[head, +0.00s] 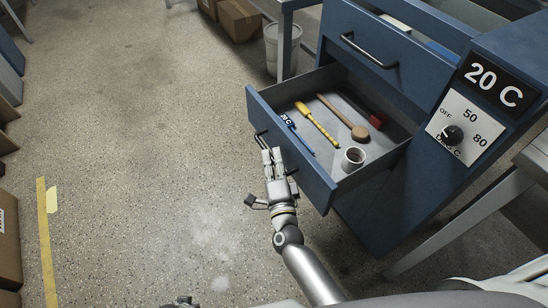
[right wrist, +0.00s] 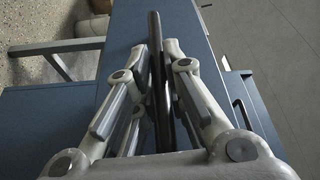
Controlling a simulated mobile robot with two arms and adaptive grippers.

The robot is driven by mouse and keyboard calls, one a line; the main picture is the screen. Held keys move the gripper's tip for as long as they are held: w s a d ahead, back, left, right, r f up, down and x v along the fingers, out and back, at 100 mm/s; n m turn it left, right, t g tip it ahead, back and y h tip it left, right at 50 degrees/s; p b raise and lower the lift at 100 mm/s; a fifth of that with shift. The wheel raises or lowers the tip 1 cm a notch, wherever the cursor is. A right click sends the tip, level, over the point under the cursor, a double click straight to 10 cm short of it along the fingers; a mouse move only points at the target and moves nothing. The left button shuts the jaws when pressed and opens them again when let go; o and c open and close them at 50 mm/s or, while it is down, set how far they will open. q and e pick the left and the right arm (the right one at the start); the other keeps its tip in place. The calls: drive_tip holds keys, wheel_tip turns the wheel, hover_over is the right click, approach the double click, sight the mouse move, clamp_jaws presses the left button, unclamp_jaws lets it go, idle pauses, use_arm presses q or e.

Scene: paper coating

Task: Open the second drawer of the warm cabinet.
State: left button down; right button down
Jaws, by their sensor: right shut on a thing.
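The warm cabinet (head: 385,215) is blue and stands at the right of the head view, with a 20 C display and a dial on it. Its second drawer (head: 314,184) stands well out from the body, below a closed top drawer (head: 350,28). My right gripper (head: 272,155) is at the drawer front, shut on its dark bar handle (head: 261,137). In the right wrist view, the handle (right wrist: 157,70) runs between the two fingers (right wrist: 156,48). A small piece at the bottom edge of the head view may be my left gripper (head: 181,302); its jaws do not show.
In the drawer lie a yellow tool (head: 317,124), a wooden-headed brush (head: 345,117), a red-ended item (head: 376,121), a blue pen-like item (head: 295,133) and a white cup (head: 353,158). A bin (head: 283,52) stands behind.

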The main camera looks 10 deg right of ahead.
drive_tip(key=shift+f, duration=0.1)
drive_tip(key=c, duration=1.8)
unclamp_jaws()
drive_tip(key=shift+o, duration=0.2)
drive_tip(key=s, duration=1.2)
drive_tip(key=shift+a+f, duration=0.2)
drive_tip(key=shift+f, duration=0.2)
drive_tip(key=shift+f, duration=0.1)
